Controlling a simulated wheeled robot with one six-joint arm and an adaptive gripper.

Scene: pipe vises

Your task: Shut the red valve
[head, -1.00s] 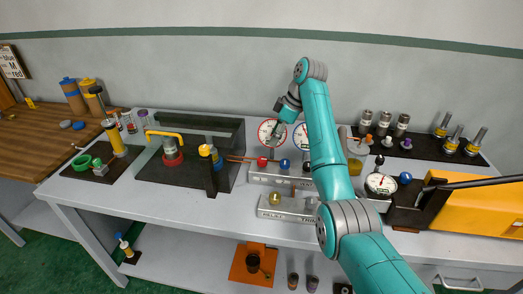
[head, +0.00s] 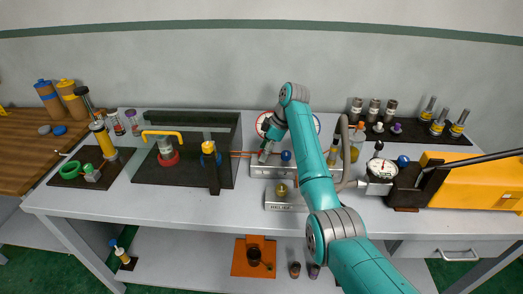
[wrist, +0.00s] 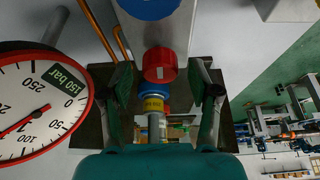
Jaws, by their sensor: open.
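The red valve knob (wrist: 160,65) sits on the end of a grey manifold block (wrist: 175,30) in the wrist view. My gripper (wrist: 162,88) is open, with one finger on each side of the red knob and a gap visible on both sides. In the head view my gripper (head: 264,154) is low at the left end of the manifold (head: 265,170) and hides the red knob. A blue knob (head: 286,156) stands just right of it; it also shows at the top of the wrist view (wrist: 150,6).
A red-rimmed gauge (wrist: 38,102) is close to the left finger in the wrist view. Copper pipe (wrist: 120,40) runs beside the manifold. A second block with a brass knob (head: 282,189) stands in front. A dark tray with a black post (head: 212,178) lies to the left.

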